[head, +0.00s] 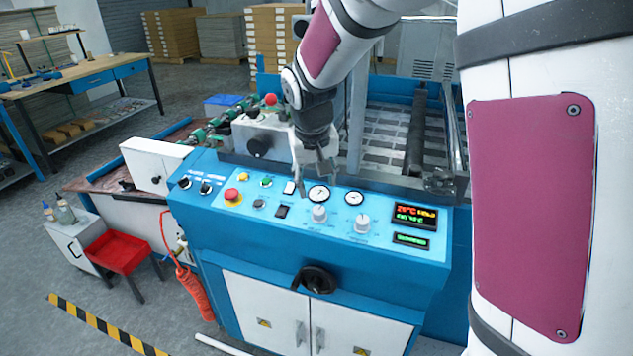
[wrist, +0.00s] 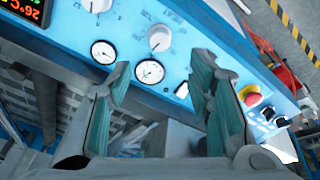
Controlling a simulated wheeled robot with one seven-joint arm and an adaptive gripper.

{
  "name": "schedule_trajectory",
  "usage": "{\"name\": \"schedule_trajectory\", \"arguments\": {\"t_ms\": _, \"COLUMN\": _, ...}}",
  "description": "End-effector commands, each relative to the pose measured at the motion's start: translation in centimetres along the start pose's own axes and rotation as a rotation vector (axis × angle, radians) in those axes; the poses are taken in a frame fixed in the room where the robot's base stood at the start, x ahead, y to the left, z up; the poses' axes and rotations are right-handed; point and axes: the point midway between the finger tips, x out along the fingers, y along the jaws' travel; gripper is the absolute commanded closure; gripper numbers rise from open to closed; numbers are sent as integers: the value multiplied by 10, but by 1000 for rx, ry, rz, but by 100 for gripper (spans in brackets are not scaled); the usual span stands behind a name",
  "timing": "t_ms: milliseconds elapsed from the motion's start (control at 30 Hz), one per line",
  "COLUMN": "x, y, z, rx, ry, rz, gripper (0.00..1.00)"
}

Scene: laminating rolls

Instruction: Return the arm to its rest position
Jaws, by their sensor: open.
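My gripper (head: 318,172) hangs pointing down over the blue control panel (head: 412,282) of the laminating machine, close to the gauges and knobs. In the wrist view my gripper (wrist: 165,80) has its two fingers spread apart with nothing between them. A round gauge (wrist: 149,72) shows between the fingertips, and a white knob (wrist: 160,38) lies beyond it. I cannot tell how far the fingertips are above the panel. My white arm with maroon panels reaches in from the upper right of the head view.
A red emergency button (head: 231,195) and a lit display (head: 414,215) are on the panel. A black handwheel (head: 318,280) sticks out of the front. Rollers and a metal frame stand behind.

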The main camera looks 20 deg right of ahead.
Motion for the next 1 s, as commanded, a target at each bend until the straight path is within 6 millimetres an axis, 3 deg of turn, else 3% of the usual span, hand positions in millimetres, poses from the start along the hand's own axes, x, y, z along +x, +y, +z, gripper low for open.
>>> {"name": "schedule_trajectory", "arguments": {"t_ms": 167, "x": -5, "y": 2, "z": 2, "rx": 2, "ry": 3, "rz": -4, "gripper": 53}}
{"name": "schedule_trajectory", "arguments": {"t_ms": 367, "x": -53, "y": 17, "z": 31, "rx": 17, "ry": 23, "rz": -42, "gripper": 53}}
{"name": "schedule_trajectory", "arguments": {"t_ms": 500, "x": -94, "y": 30, "z": 69, "rx": 21, "ry": 42, "rz": -74, "gripper": 53}}
{"name": "schedule_trajectory", "arguments": {"t_ms": 700, "x": -140, "y": 42, "z": 129, "rx": 16, "ry": 76, "rz": -108, "gripper": 53}}
{"name": "schedule_trajectory", "arguments": {"t_ms": 1000, "x": -173, "y": 48, "z": 218, "rx": -6, "ry": 127, "rz": -124, "gripper": 53}}
